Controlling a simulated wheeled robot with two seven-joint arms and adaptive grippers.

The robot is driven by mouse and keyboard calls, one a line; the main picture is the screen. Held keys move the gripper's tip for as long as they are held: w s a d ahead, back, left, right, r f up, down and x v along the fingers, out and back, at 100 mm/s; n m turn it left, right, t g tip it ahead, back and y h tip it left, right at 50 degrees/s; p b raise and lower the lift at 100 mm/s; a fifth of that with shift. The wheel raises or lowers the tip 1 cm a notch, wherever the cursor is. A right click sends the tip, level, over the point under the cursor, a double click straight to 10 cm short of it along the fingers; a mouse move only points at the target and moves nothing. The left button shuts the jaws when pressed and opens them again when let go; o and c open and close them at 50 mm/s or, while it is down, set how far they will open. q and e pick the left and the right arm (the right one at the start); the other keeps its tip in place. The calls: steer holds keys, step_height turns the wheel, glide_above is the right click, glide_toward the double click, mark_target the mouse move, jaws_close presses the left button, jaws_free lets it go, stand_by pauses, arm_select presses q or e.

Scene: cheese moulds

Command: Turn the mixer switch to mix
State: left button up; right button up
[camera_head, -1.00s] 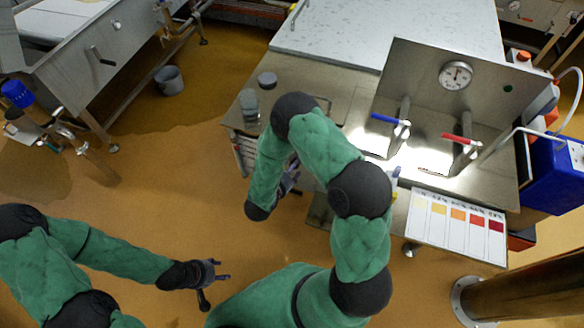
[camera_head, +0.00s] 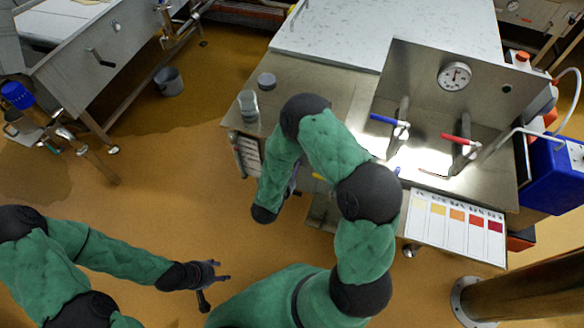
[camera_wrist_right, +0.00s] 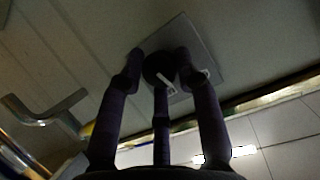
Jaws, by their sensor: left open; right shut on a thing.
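The mixer switch (camera_wrist_right: 158,73) is a dark round knob with a white pointer mark, on a square grey plate (camera_wrist_right: 201,42) in the right wrist view. My right gripper (camera_wrist_right: 159,62) is shut on the knob, with fingers on both sides of it. The pointer slants across the knob; the small pale labels on the plate are too dark to read. In the head view my right gripper is mostly hidden behind its own forearm at the bench's front, and the switch is not visible. My left gripper (camera_head: 224,278) is open and empty over the floor at lower left.
The steel bench (camera_head: 313,78) carries a glass jar (camera_head: 248,105), a blue-handled tap (camera_head: 388,120) and a red-handled tap (camera_head: 459,139). A colour chart (camera_head: 456,227) hangs at its front. A pipe (camera_wrist_right: 40,115) sits left of the switch.

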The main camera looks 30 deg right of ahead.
steer(key=shift+s+f+m+t+y+b, duration=0.1)
steer(key=shift+m+t+y+b, duration=0.35)
steer(key=shift+m+t+b, duration=0.4)
steer(key=shift+s+f+m+t+y+b, duration=0.15)
steer(key=shift+m+t+y+b, duration=0.35)
steer(key=shift+m, duration=0.65)
steer(key=shift+s+f+m+t+y+b, duration=0.1)
steer(key=shift+m+t+y+b, duration=0.4)
steer(key=shift+m+b, duration=0.45)
steer(key=o, duration=1.1)
steer(key=shift+w+a, duration=0.1)
steer(key=shift+r, duration=0.15)
